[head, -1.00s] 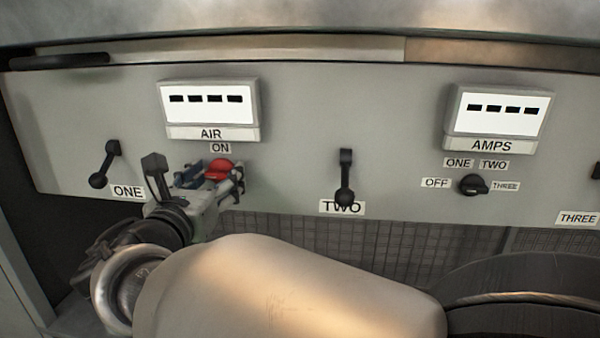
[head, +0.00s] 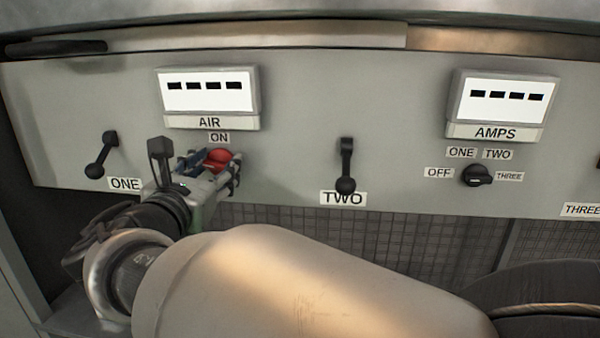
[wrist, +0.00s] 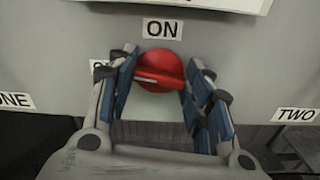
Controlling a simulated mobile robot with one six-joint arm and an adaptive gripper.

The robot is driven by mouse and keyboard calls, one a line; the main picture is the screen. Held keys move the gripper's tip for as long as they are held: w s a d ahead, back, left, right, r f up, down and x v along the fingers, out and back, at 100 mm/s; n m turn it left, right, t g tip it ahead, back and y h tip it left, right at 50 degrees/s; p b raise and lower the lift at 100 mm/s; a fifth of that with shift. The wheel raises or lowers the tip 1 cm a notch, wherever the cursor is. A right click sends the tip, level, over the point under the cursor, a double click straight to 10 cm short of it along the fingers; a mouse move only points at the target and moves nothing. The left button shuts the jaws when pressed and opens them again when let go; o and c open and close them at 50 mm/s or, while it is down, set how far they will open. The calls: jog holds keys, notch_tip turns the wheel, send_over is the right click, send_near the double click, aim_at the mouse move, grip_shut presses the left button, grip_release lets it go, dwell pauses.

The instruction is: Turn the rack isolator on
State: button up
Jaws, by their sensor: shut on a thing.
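The rack isolator is a red rotary knob (wrist: 160,68) on the grey panel, just below a white ON label (wrist: 162,29); it also shows in the head view (head: 218,160). Its raised grip lies close to level in the wrist view. My gripper (wrist: 160,76) has one blue-padded finger on each side of the knob and is shut on it. The gripper also shows in the head view (head: 212,166), reaching up from the lower left. A second label (wrist: 100,66) left of the knob is mostly hidden by the left finger.
Black levers stand by labels ONE (head: 102,155) and TWO (head: 346,165), either side of my gripper. An AIR meter (head: 208,97) is above. An AMPS meter (head: 503,103) and black selector (head: 478,175) are at right. Dark mesh (head: 320,228) lies below the panel.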

jog(key=m+b, duration=0.1)
jog(key=b, duration=0.1)
jog(key=m+b, duration=0.1)
jog(key=m, duration=0.1)
jog(key=m+b, duration=0.1)
jog(key=b, duration=0.1)
jog(key=shift+d+f+m+b, duration=0.1)
jog(key=shift+f+m+b, duration=0.15)
jog(key=shift+m+b, duration=0.1)
jog(key=m+b, duration=0.3)
jog(key=b, duration=0.1)
jog(key=shift+m, duration=0.25)
jog(key=m+b, duration=0.4)
jog(key=b, duration=0.1)
jog(key=shift+m+b, duration=1.4)
jog(key=shift+m, duration=0.4)
jog(key=shift+r+m, duration=0.1)
jog(key=shift+m, duration=0.2)
jog(key=o, duration=1.1)
